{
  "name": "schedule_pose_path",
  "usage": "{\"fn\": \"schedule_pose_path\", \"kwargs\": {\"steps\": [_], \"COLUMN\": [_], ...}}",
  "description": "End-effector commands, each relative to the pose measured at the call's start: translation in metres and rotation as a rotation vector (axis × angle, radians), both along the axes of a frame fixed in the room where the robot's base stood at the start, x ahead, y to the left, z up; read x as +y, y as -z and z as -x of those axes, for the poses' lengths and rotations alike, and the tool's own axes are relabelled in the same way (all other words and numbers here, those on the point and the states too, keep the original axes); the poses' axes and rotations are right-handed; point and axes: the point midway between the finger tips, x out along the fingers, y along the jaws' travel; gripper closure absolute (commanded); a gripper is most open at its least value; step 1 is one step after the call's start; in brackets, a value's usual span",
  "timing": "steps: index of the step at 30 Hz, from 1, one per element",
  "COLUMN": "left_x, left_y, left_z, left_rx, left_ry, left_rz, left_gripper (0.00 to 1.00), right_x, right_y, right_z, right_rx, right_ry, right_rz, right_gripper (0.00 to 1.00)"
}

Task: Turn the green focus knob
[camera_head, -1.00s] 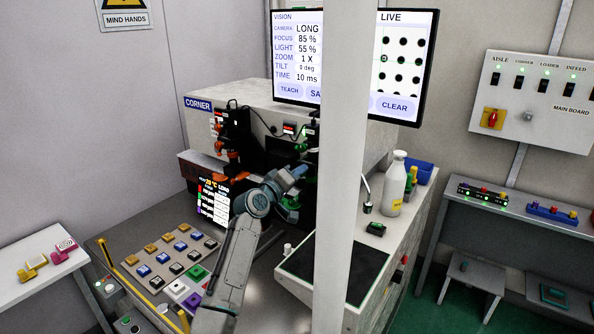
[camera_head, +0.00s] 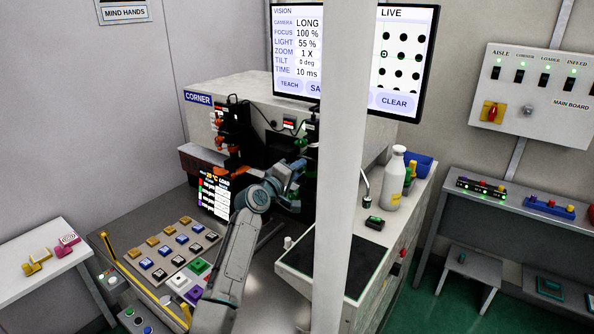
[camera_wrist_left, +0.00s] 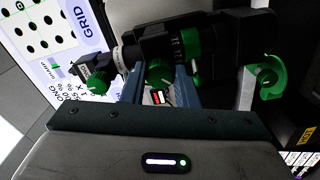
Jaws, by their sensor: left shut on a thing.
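In the left wrist view a green knob (camera_wrist_left: 160,74) with a pale mark sits between the two blue-grey fingers of my left gripper (camera_wrist_left: 160,82), which is shut on it. The knob is on a black camera and lens assembly (camera_wrist_left: 158,45). In the head view my left gripper (camera_head: 299,168) reaches the dark machine front beside the white post, and the held knob is hidden there. The monitor (camera_head: 297,52) reads FOCUS 100 % and LIGHT 55 %, with black dots in its LIVE picture. My right gripper is not in view.
Other green knobs sit close by: one at the left (camera_wrist_left: 97,83), one above (camera_wrist_left: 190,43) and one at the right (camera_wrist_left: 268,82). A white post (camera_head: 341,170) blocks part of the head view. A button panel (camera_head: 180,255) and a white bottle (camera_head: 394,180) stand near.

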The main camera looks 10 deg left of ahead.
Motion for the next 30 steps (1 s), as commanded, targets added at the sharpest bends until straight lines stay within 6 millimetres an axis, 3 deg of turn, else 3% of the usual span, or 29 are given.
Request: {"fn": "schedule_pose_path", "kwargs": {"steps": [1,2,5,17,30], "left_x": [0.000,0.000,0.000,0.003,0.030], "left_y": [0.002,0.002,0.002,0.002,0.005], "left_z": [0.000,0.000,0.000,0.005,0.072], "left_rx": [0.004,0.004,0.003,0.000,0.000], "left_ry": [0.001,0.001,0.001,0.000,-0.001], "left_rz": [0.000,0.000,-0.001,-0.002,-0.004], "left_gripper": [0.96,0.71,0.52,0.51,0.51], "right_x": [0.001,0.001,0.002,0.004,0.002], "right_y": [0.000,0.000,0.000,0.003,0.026], "right_z": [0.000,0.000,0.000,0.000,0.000], "right_rx": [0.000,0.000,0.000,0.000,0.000], "right_ry": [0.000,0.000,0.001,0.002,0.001], "right_rz": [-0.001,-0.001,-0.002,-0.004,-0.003], "right_gripper": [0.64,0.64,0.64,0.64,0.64]}}
